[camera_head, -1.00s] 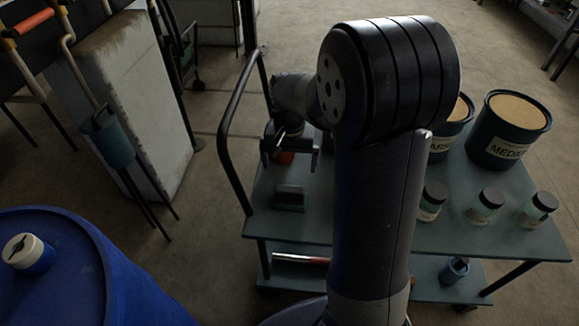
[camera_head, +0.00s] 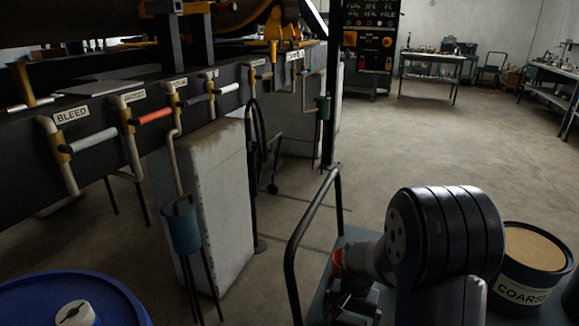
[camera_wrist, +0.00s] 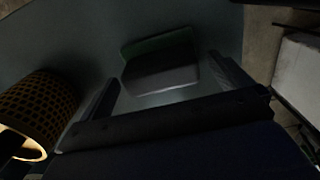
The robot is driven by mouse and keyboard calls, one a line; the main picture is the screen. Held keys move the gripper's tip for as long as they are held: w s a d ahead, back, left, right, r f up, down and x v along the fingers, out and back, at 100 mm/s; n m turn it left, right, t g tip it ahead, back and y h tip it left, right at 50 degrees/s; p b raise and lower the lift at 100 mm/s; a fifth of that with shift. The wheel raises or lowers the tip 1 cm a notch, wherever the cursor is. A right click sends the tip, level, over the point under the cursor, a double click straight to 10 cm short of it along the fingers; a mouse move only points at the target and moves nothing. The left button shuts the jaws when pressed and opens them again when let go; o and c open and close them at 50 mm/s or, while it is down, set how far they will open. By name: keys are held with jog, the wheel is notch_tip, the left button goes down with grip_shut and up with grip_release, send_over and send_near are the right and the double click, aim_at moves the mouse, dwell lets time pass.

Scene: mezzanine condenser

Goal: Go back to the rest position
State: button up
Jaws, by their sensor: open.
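My gripper (camera_head: 352,303) is at the bottom of the head view, low over the left end of the teal cart (camera_head: 352,236). My own arm hides part of it. In the wrist view the two dark fingers of my gripper (camera_wrist: 166,85) stand wide apart with nothing held between them. A small block-like holder with a green top (camera_wrist: 160,62) lies beyond the fingertips on the cart's surface, apart from them as far as I can tell.
A black cart handle (camera_head: 291,250) rises left of my arm. A tub marked COARSE (camera_head: 528,250) stands right. A blue drum (camera_head: 40,300) is lower left, below pipes with a BLEED label (camera_head: 71,115). A yellow mesh thing (camera_wrist: 38,105) is left in the wrist view. Open floor lies beyond.

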jog(key=shift+f, duration=0.95)
jog(key=shift+r+p, duration=0.35)
jog(key=shift+r, duration=1.8)
jog(key=shift+f, duration=0.15)
notch_tip(320, 180, up, 8)
jog(key=p, duration=0.2)
notch_tip(320, 180, down, 12)
jog(key=b, duration=0.3)
notch_tip(320, 180, up, 11)
jog(key=shift+r+p, duration=0.1)
jog(key=shift+p, duration=1.1)
jog(key=p, duration=0.3)
jog(key=shift+r+n, duration=0.35)
jog(key=shift+n, duration=0.05)
